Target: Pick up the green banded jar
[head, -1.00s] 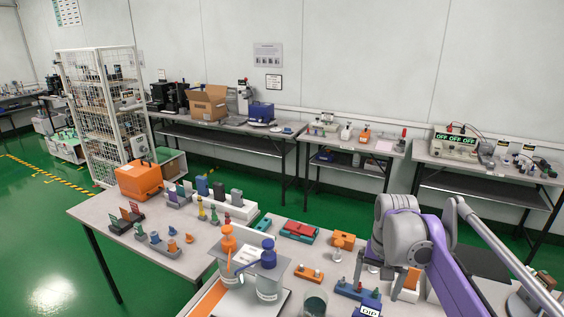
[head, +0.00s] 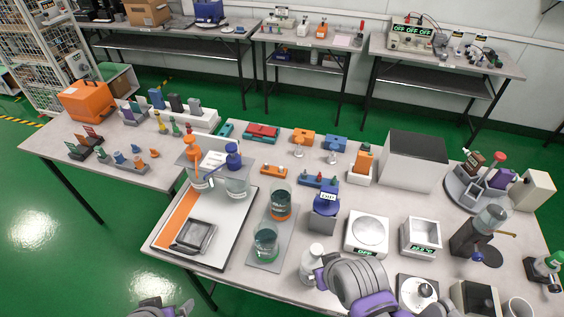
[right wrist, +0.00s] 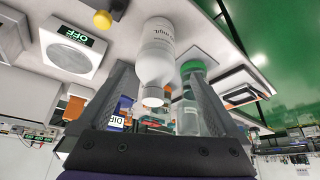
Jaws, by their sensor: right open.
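In the head view, a clear glass jar with a green-teal band (head: 266,243) stands on a grey mat at the front middle of the table. A similar jar with an orange band (head: 280,203) stands behind it. In the right wrist view, a clear jar with a green band (right wrist: 190,112) shows beside the right-hand finger. My right gripper (right wrist: 160,75) is open and empty. A white bottle (right wrist: 157,55) shows between its fingers and appears apart from them. In the head view, my right arm is at the bottom, right of the jars; its fingertips are hidden. My left fingers are out of view.
The white bottle (head: 312,262) stands right of the green-banded jar, close to my right arm. A tray with an orange strip (head: 182,215) lies to the left. Scales (head: 367,236), a blue bottle (head: 326,200) and a grey box (head: 414,160) stand to the right and behind.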

